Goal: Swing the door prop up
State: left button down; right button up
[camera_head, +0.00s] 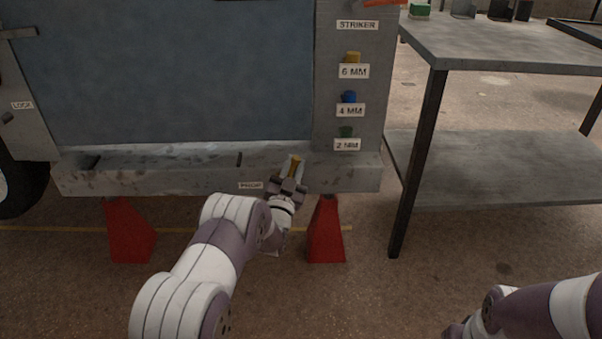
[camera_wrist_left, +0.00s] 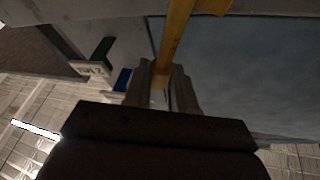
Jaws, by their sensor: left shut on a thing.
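The door prop is a yellow bar (camera_head: 295,163) at the sill below the blue-grey door panel (camera_head: 180,75). My left gripper (camera_head: 291,178) is at the bar, in front of the sill. In the left wrist view the bar (camera_wrist_left: 174,42) runs up from between the fingers of the left gripper (camera_wrist_left: 162,85), which is shut on it. The bar's lower end is hidden by the gripper. My right arm (camera_head: 530,310) shows at the bottom right, and its gripper is not clearly visible.
The grey sill (camera_head: 200,172) rests above two red stands (camera_head: 128,232) (camera_head: 326,232). The right post carries a yellow 6 MM piece (camera_head: 352,57), a blue 4 MM piece (camera_head: 349,97) and a green 2 MM piece (camera_head: 346,131). A metal table (camera_head: 500,50) stands at the right.

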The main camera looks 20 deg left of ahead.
pick_arm(q)
jog(key=shift+s+a+r+n+t+y, duration=0.15)
jog(key=shift+a+n+y, duration=0.25)
jog(key=shift+n, duration=0.3)
jog(key=shift+s+a+f+n+t+y, duration=0.1)
jog(key=shift+a+n+t+y, duration=0.1)
jog(key=shift+a+n, duration=0.4)
jog(key=shift+d, duration=0.1)
jog(key=c, duration=0.9)
grip_release()
jog(key=shift+r, duration=0.1)
jog(key=shift+s, duration=0.1)
jog(key=p+v, duration=0.4)
jog(key=v, duration=0.8)
jog(key=shift+s, duration=0.3)
